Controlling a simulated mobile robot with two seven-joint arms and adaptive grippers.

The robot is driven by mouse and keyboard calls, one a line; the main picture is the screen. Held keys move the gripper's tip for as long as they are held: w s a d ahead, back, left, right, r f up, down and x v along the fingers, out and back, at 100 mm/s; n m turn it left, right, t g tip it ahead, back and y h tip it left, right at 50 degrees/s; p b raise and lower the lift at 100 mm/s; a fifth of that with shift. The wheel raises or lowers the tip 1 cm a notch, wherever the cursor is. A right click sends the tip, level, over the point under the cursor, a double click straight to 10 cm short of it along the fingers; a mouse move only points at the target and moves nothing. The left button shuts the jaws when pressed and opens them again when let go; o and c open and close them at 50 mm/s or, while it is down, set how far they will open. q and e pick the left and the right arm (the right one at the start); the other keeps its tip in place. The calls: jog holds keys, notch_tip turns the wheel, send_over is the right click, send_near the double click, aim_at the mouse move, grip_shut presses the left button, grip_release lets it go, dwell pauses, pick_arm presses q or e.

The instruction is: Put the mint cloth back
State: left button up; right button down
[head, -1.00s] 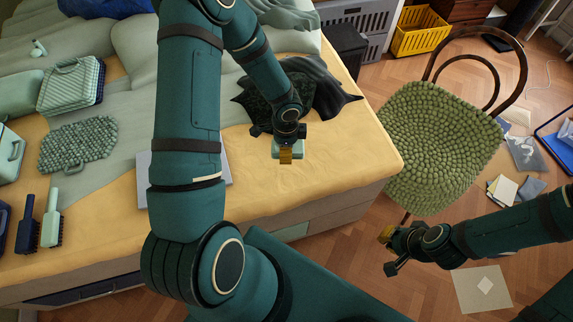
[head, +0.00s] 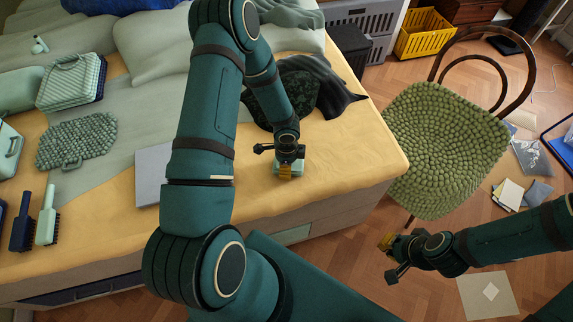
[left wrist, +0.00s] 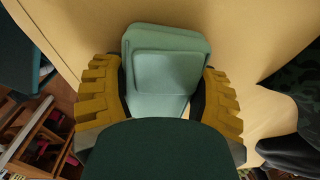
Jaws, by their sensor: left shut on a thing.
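The mint cloth (left wrist: 167,70) is a folded pale green block between the yellow fingers of my left gripper (left wrist: 161,95) in the left wrist view. The gripper is shut on it, and the palm hides its near end. In the head view the cloth (head: 302,167) shows only in part behind my left gripper (head: 286,173), over the yellow bedspread near the bed's front edge. I cannot tell whether it touches the bed. My right gripper (head: 387,243) is off the bed, above the floor; its finger gap is unclear.
A dark cloth heap (head: 300,95) lies just behind my left gripper. A grey flat case (head: 152,172) lies left of my arm. Brushes (head: 46,220), a mint knobbly bag (head: 75,140) and striped bags (head: 70,82) are farther left. A green-seated chair (head: 440,150) stands right of the bed.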

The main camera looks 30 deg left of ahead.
pick_arm(q)
jog(key=shift+f, duration=0.1)
jog(key=o, duration=1.3)
jog(key=shift+c, duration=0.2)
